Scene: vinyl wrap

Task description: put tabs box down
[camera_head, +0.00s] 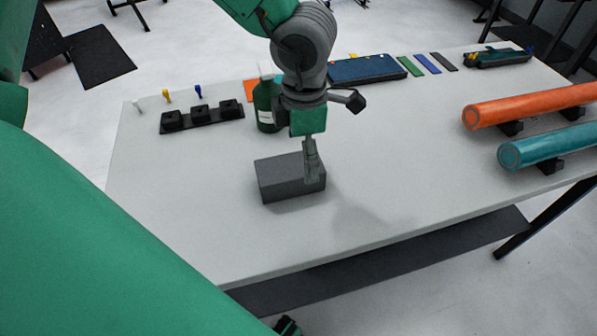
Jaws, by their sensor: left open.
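The tabs box, a dark grey block (278,183), is in the middle of the white table (400,200) and appears to rest on its top. My left gripper (313,178) points down at the right end of the box, with its fingers overlapping that end. It is open; whether a finger still touches the box cannot be told. The far finger is partly hidden. My right gripper is not in view.
A dark green bottle (265,104) stands just behind the box. A black holder (202,116) is back left, and a blue case (366,70) is behind. Orange (530,105) and teal (550,146) rolls lie at right. The front right table is clear.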

